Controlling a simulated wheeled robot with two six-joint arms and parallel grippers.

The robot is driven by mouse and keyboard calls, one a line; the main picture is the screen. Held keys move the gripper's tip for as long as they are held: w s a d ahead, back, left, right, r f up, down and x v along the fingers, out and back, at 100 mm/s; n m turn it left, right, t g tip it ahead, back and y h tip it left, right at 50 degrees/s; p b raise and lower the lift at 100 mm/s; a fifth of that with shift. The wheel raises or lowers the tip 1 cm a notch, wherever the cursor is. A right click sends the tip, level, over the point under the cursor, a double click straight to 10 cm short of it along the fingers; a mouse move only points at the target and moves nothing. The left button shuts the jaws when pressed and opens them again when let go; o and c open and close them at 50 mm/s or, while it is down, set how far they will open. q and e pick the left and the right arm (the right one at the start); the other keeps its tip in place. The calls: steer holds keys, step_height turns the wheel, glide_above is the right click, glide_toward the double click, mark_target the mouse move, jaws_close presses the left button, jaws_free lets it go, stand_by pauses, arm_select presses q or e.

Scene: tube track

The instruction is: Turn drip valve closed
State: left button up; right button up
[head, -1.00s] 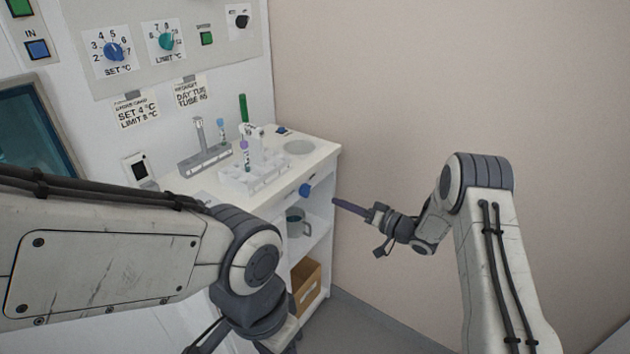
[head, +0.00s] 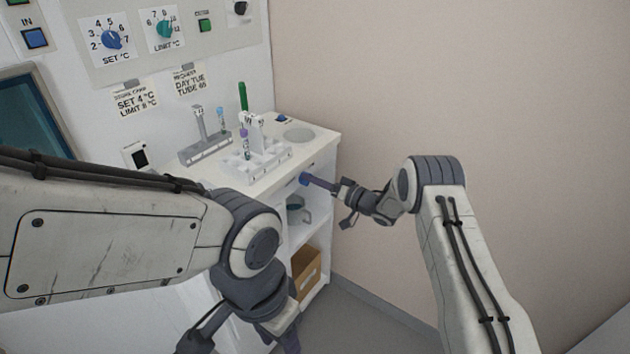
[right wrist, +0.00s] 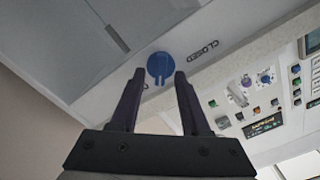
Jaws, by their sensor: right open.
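The drip valve is a blue round knob (head: 304,178) on the front edge of the white bench. In the right wrist view the knob (right wrist: 160,66) has a raised grip bar, roughly upright in the picture. The word CLOSED (right wrist: 202,51) is printed to its right; a mark at its lower left is mostly hidden by a finger. My right gripper (right wrist: 160,73) is open, its fingertips on either side of the knob; contact cannot be told. In the head view it reaches the knob from the right. My left gripper (head: 288,342) shows only partly at the bottom edge.
On the bench (head: 318,138) stand a white tube rack (head: 252,168) and a grey stand (head: 205,150). Below are a mug (head: 296,213) on a shelf and a cardboard box (head: 306,272). A bare wall is at right.

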jaws_close()
steer(key=shift+s+a+n+b, duration=0.1)
steer(key=shift+n+b, duration=1.95)
steer(key=shift+n, duration=0.6)
steer(key=shift+s+a+n+b, duration=0.1)
steer(key=shift+s+n+b, duration=0.05)
steer(key=shift+n+b, duration=2.2)
steer(key=shift+s+a+n+b, duration=0.1)
steer(key=shift+n+b, duration=1.7)
steer(key=shift+n, duration=1.1)
